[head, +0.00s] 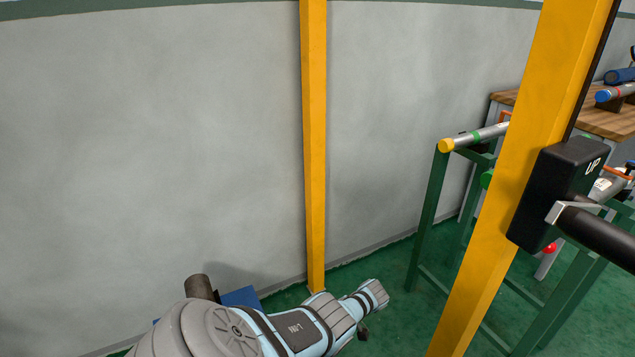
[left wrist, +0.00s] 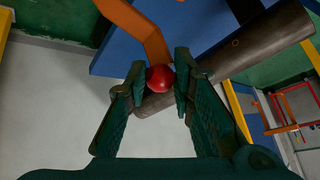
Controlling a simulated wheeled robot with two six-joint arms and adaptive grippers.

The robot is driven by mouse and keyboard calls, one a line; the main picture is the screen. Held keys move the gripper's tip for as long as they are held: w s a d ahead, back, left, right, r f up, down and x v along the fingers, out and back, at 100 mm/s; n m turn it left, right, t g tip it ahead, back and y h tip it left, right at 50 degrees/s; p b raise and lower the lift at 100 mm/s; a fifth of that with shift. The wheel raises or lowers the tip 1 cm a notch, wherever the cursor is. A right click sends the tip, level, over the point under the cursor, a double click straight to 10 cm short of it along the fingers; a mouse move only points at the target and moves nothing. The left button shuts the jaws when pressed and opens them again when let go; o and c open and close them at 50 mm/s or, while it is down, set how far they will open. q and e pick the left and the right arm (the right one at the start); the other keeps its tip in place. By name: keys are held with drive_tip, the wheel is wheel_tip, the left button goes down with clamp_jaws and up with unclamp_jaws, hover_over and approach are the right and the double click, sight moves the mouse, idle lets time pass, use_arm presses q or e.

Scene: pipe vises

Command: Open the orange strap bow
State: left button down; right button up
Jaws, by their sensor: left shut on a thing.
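In the left wrist view, the orange strap bow (left wrist: 140,28) comes down from the top left as a bent band. A red ball knob (left wrist: 159,78) sits by its lower end. My left gripper (left wrist: 160,66) has its two dark green fingers shut on the red knob, one on each side. A brown pipe (left wrist: 268,42) runs diagonally behind the knob over a blue body (left wrist: 190,22). In the head view, part of the pipe (head: 200,286) and blue body (head: 240,297) show behind my arm; the strap bow and knob are hidden there. My right gripper is in neither view.
A yellow post (head: 314,140) stands by the grey wall. A nearer yellow post (head: 520,170) carries a black box (head: 555,190) marked UP. Green stands (head: 428,205) hold a yellow-ended pipe (head: 447,145) at right. A wooden-topped bench (head: 600,122) is behind them.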

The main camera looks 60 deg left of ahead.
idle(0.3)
use_arm(q)
drive_tip(key=c, duration=1.4)
unclamp_jaws()
drive_tip(key=shift+c, duration=0.2)
drive_tip(key=v, duration=1.2)
